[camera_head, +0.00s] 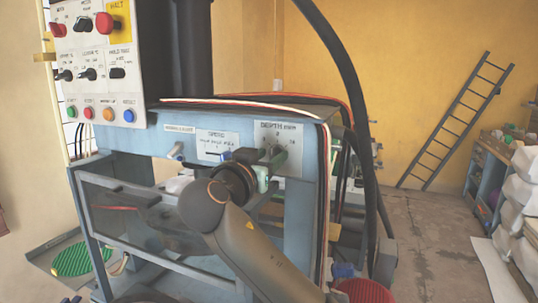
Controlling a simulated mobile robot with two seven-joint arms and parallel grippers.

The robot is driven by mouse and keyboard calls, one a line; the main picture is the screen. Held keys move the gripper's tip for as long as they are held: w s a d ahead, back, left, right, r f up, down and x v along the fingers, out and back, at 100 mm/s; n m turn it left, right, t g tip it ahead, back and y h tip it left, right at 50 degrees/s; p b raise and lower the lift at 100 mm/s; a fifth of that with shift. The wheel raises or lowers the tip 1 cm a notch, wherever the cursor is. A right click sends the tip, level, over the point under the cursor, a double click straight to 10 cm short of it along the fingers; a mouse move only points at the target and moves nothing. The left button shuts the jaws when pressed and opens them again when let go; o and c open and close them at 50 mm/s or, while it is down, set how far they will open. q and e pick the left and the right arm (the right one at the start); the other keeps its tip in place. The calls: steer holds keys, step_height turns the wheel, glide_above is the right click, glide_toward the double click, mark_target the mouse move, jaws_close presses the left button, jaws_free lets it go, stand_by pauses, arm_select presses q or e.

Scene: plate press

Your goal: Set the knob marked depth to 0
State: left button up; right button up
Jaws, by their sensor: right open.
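The white depth plate (291,129), lettered "DEPTH mm", is on the right of the blue press front. Its dark knob (278,154) shows low on the plate, partly covered by my gripper; where its pointer stands is too small to tell. My right gripper (264,164) is open, with its fingers close to the knob at its lower left. I cannot tell whether they touch it or lie around it. My right arm comes up from the bottom and hides part of the press front. My left gripper is not in view.
A second white plate (217,146) with a dark control is left of the depth plate. A clear guard (135,222) covers the press opening below. A button panel (97,64) stands upper left. Thick black hoses (353,90) hang at the right.

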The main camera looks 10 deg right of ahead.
steer(key=shift+c, duration=0.3)
jaws_close()
steer(key=shift+n, duration=1.4)
steer(key=n+p, duration=0.1)
steer(key=n, duration=0.3)
steer(key=shift+a+p, duration=0.1)
steer(key=shift+p, duration=0.3)
steer(key=shift+f+n, duration=0.1)
steer(key=shift+n, duration=1.4)
steer(key=shift+o, duration=0.3)
jaws_free()
